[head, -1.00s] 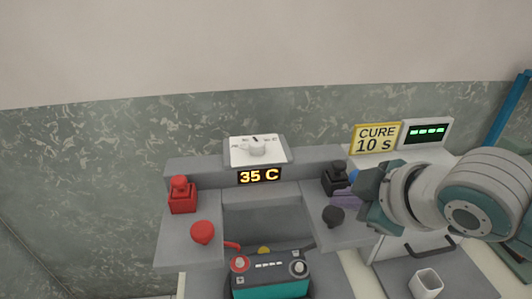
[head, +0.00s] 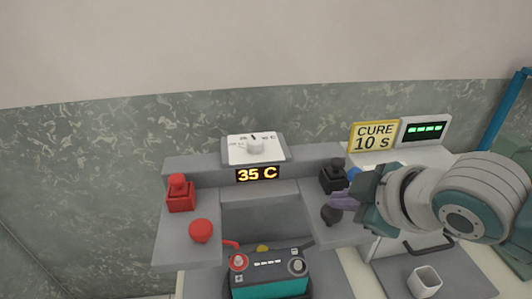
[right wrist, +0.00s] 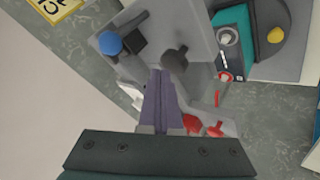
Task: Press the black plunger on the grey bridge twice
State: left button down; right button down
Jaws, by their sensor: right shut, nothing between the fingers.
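The grey bridge (head: 189,254) spans the bench around a recess. On its right side are a black block with a small knob on top (head: 333,178) and, in front of it, a round black knob (head: 330,216). Which one is the plunger is not certain; the round one looks like a push knob. My right gripper (head: 334,202) is shut and empty, its purple fingers lying between the two, close to the round knob. In the right wrist view the fingertips (right wrist: 156,72) are beside the round knob (right wrist: 175,60); contact is unclear. My left gripper is out of view.
A red block (head: 180,194) and round red knob (head: 200,231) sit on the bridge's left. A teal battery (head: 268,276) stands in front. A dial (head: 255,147) tops a 35 C display (head: 258,175). A CURE 10 s sign (head: 374,136) and white cup (head: 425,282) are right.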

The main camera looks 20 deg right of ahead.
aim_at(338, 215)
jog(key=shift+f+b, duration=0.4)
jog(key=shift+f, duration=0.25)
dwell(0.7)
jog(key=shift+f+b, duration=0.3)
jog(key=shift+f, duration=0.15)
jog(key=shift+r, duration=0.15)
dwell(0.4)
notch_tip(338, 215, up, 3)
jog(key=p, duration=0.3)
jog(key=shift+f, duration=0.2)
jog(key=shift+r, duration=0.1)
notch_tip(338, 215, up, 5)
jog(key=p, duration=0.6)
dwell(0.6)
